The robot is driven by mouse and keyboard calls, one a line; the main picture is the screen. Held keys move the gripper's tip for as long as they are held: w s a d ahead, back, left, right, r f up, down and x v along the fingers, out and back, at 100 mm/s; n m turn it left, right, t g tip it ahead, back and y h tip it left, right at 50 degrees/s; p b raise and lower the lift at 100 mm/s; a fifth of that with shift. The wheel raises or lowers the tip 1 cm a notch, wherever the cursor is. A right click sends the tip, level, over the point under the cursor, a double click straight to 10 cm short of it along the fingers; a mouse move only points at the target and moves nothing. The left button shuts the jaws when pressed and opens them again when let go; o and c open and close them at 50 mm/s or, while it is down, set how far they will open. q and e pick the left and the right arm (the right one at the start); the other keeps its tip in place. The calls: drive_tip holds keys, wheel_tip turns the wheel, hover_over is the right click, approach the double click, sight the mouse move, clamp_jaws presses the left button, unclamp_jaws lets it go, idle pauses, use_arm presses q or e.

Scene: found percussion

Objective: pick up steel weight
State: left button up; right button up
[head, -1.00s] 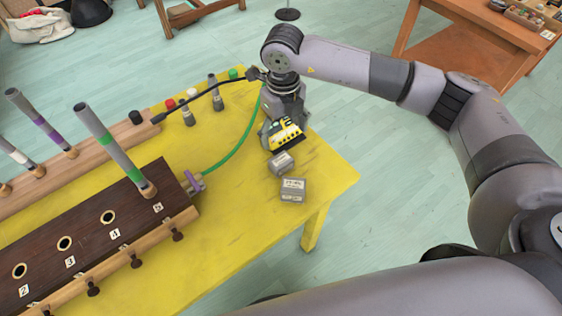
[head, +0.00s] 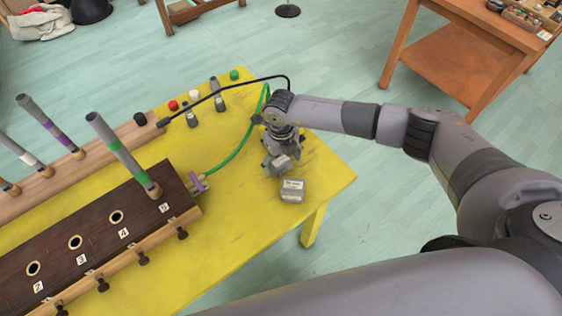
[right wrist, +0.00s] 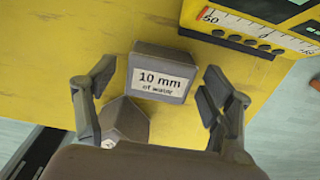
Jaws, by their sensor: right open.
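Two small grey blocks that look like steel weights lie on the yellow table (head: 235,225) near its right corner. In the head view, one block (head: 281,165) is at my right gripper (head: 280,160), partly covered by it; the other block (head: 292,191) lies just in front. In the right wrist view, a grey block labelled "10 mm of water" (right wrist: 160,77) sits between and beyond the open fingers of my right gripper (right wrist: 155,98), with no contact visible. A second grey block (right wrist: 125,119) is closer to the palm, partly hidden. My left gripper is out of view.
A yellow gauge with a scale (right wrist: 262,30) stands close by in the right wrist view. A dark wooden board with holes (head: 90,240) and upright tubes is at left. A green hose (head: 235,152) runs across the table. The table's front area is clear.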

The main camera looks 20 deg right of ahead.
drive_tip(key=shift+f, duration=0.3)
drive_tip(key=shift+c, duration=0.2)
drive_tip(key=c, duration=1.5)
drive_tip(key=shift+r, duration=0.1)
